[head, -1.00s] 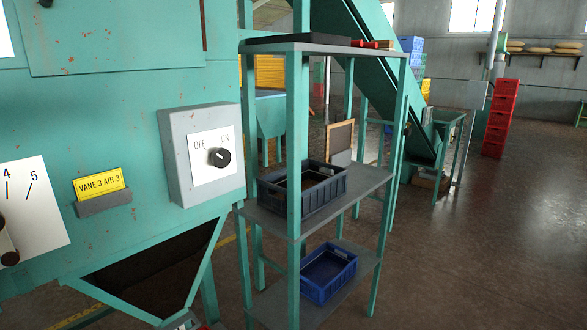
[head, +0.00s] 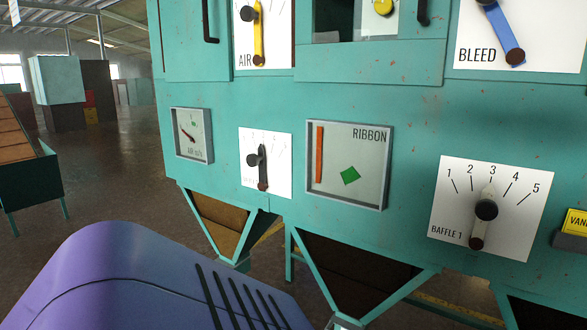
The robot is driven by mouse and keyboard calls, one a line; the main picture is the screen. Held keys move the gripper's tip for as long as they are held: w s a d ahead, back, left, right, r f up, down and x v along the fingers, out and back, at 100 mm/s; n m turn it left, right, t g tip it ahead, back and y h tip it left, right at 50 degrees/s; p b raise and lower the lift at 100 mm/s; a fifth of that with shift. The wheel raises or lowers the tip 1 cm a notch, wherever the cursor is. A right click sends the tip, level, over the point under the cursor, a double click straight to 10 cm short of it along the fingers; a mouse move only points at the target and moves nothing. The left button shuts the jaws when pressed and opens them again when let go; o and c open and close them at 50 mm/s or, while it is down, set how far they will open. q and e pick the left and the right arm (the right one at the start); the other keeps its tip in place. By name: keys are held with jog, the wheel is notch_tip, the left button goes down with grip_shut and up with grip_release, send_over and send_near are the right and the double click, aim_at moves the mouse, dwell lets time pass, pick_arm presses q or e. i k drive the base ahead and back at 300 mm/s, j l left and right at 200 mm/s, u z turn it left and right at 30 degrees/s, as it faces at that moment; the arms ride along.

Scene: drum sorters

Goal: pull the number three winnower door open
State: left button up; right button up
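The teal machine (head: 400,115) fills the middle and right of the head view. A teal door panel (head: 185,45) with a black vertical handle (head: 208,20) is at its upper left, cut off by the top edge. A second black handle (head: 422,10) is at the top, right of a recessed window with a yellow knob (head: 383,6). No number three shows on a door, so I cannot tell which is the winnower door. Neither gripper is in view.
The machine front carries an air dial (head: 194,135), a ribbon window (head: 346,165), a baffle lever plate (head: 490,207) and a bleed lever (head: 505,35). Hoppers (head: 365,272) hang below. A crate-like bin (head: 20,150) stands at left. Open floor (head: 115,170) lies between.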

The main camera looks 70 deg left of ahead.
aim_at(196, 39)
jog(key=u, duration=1.95)
